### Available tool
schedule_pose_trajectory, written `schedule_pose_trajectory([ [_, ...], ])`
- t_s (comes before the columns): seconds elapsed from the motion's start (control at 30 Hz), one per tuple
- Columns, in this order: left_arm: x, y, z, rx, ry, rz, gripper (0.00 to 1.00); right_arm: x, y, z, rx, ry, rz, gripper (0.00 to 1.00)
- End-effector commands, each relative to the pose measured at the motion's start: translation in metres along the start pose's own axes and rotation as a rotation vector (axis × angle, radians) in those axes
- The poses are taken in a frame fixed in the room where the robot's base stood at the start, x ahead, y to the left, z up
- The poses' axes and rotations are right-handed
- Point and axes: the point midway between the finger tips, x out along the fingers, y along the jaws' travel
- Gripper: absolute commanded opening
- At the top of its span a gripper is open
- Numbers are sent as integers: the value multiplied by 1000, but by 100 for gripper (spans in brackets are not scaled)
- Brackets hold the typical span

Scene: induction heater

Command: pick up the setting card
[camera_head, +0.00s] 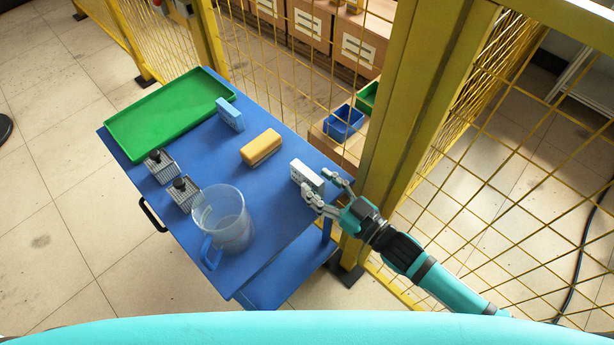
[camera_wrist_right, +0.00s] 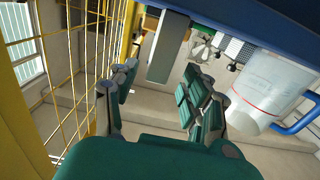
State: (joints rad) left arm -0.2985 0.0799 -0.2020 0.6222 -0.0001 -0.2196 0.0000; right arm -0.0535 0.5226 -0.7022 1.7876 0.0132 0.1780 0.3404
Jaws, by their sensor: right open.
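A small pale grey-white block (camera_head: 306,176), which I take to be the setting card, stands near the right edge of the blue table (camera_head: 215,150). It also shows in the right wrist view (camera_wrist_right: 168,48), beyond the fingers and roughly in line with the gap between them. My right gripper (camera_head: 327,194) is at the table's right edge, close beside the card. Its fingers are spread and hold nothing; they show wide apart in the wrist view (camera_wrist_right: 160,95). Whether a finger touches the card cannot be told. My left gripper is not in view.
A yellow-orange block (camera_head: 260,147), a light-blue block (camera_head: 230,115), a green tray (camera_head: 170,112), two small grey devices with black knobs (camera_head: 184,193) and a clear jug (camera_head: 222,222) share the table. A yellow fence post (camera_head: 400,110) rises close behind my right gripper.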

Motion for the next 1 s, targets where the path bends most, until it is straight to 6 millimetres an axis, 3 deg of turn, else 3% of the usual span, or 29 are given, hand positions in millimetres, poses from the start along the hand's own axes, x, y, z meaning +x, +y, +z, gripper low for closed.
schedule_pose_trajectory([
  [0.3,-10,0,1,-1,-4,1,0,44,4,-1,0,2,0,48],
  [0.6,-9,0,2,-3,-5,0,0,47,4,0,0,1,0,47],
  [0.93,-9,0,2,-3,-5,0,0,47,4,0,0,1,0,4],
  [1.0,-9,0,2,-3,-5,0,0,47,4,0,0,1,0,0],
])
